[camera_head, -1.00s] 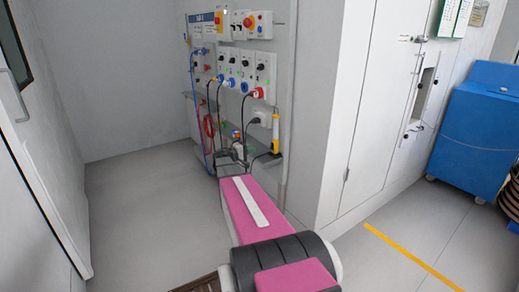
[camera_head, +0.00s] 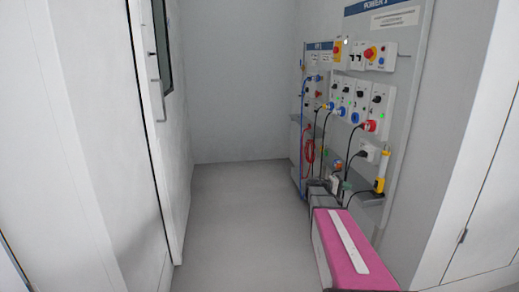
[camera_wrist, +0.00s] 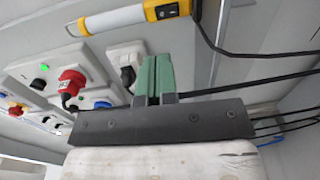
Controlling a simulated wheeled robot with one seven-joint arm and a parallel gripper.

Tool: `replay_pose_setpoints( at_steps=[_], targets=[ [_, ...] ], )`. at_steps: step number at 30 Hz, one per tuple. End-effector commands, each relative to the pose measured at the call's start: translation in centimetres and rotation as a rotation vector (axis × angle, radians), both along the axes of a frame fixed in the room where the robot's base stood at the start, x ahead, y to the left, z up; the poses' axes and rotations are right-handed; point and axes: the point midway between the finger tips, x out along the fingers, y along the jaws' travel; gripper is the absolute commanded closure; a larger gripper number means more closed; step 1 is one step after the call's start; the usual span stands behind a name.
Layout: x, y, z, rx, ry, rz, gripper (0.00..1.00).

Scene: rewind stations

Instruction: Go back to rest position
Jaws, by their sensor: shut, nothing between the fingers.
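My gripper (camera_wrist: 153,82) shows in the wrist view as two green fingers pressed together with nothing between them. It points toward a wall panel with sockets, plugs and cables. In the head view my pink arm reaches forward at the lower right, and its far end is beside the lower part of the panel (camera_head: 392,95). The fingertips are too small to make out clearly there. I cannot tell from the wrist view whether the fingers touch anything.
A yellow-and-white lamp-like tool (camera_wrist: 135,17) is close to my gripper. A red plug (camera_wrist: 71,80) and dark cables are near too. A shelf (camera_head: 366,197) juts from the panel. A white wall with a door (camera_head: 160,150) stands left. Grey floor (camera_head: 235,220) between is clear.

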Motion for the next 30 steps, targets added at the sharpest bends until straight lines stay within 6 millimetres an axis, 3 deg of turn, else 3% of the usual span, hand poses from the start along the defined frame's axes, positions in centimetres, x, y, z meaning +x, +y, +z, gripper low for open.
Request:
replay_pose_setpoints(
  at_steps=[8, 18, 24, 30],
  targets=[
    [-6.3, 6.1, -5.2, 0.371, 0.011, -0.028, 1.0],
    [-15.1, 18.1, -11.4, 0.949, 0.038, -0.047, 1.0],
    [-19.8, 25.7, -12.7, 1.272, 0.05, -0.048, 1.0],
    [-22.3, 30.5, -12.8, 1.473, 0.052, -0.048, 1.0]
  ],
)
